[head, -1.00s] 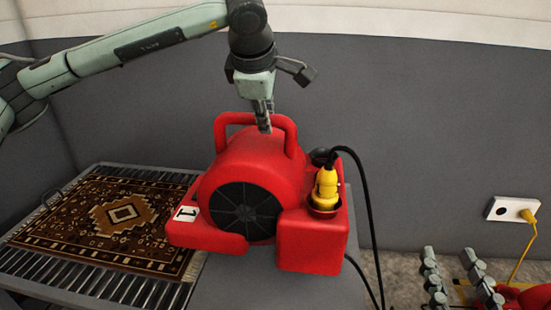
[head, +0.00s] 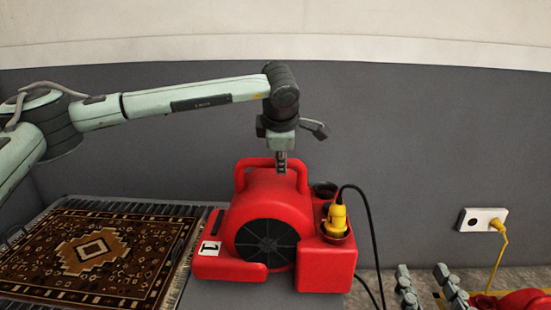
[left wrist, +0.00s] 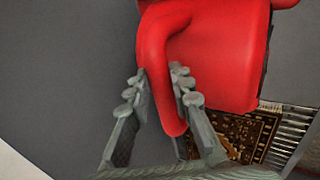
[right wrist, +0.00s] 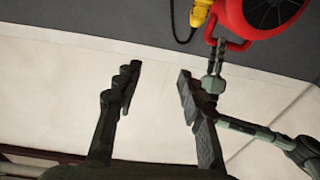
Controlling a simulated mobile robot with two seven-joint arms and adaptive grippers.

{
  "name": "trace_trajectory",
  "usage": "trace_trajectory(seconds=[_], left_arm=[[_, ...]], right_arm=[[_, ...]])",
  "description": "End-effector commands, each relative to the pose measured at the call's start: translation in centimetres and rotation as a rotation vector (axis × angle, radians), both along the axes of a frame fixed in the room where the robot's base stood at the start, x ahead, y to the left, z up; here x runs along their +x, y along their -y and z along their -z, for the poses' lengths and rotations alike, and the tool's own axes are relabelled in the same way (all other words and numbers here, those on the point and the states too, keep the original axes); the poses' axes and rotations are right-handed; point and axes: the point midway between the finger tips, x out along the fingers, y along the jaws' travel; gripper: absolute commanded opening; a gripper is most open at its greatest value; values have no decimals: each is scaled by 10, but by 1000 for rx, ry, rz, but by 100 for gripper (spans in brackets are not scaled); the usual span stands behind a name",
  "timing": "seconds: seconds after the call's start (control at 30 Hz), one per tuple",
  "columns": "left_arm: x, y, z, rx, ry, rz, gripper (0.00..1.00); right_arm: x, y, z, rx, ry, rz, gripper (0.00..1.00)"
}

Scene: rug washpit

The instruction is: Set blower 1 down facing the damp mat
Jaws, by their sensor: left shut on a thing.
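Blower 1 (head: 269,225) is a red blower with a black round grille facing me and a white "1" label. Its low left end points toward the damp mat (head: 100,250), a brown patterned rug on a slatted rack. My left gripper (head: 281,168) is shut on the blower's top handle; the left wrist view shows the handle (left wrist: 158,60) between its fingers. The blower is upright over a grey surface (head: 235,293); I cannot tell whether it touches. My right gripper (head: 424,277) is open and empty at the lower right; its spread fingers show in the right wrist view (right wrist: 158,78).
A yellow plug (head: 337,216) with a black cord sits on the blower's right side. A white wall socket (head: 481,219) holds a yellow plug and cord. Another red object (head: 522,300) lies at the lower right. A grey wall stands close behind.

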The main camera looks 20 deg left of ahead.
Motion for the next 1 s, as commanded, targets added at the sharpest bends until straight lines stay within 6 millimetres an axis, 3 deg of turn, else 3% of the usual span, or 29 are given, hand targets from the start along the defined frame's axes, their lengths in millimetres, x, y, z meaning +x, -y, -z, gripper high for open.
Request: trace_trajectory(seconds=[0.03,0.4,0.63,0.67,0.8,1.0], left_arm=[[4,1,-10,-5,23,1,0],[4,1,25,-6,23,0,0],[4,1,28,-7,24,0,0],[-1,0,40,-1,-1,-1,22],[-1,0,40,-1,-1,-1,40],[-1,0,39,-1,0,-1,42]], right_arm=[[0,0,-1,0,1,0,40],[-3,-4,-10,23,45,-10,40],[-4,-6,-12,29,50,-15,40],[-4,-6,-11,29,50,-15,40],[-4,-6,-11,29,50,-14,40],[-3,-4,-11,27,49,-10,40]])
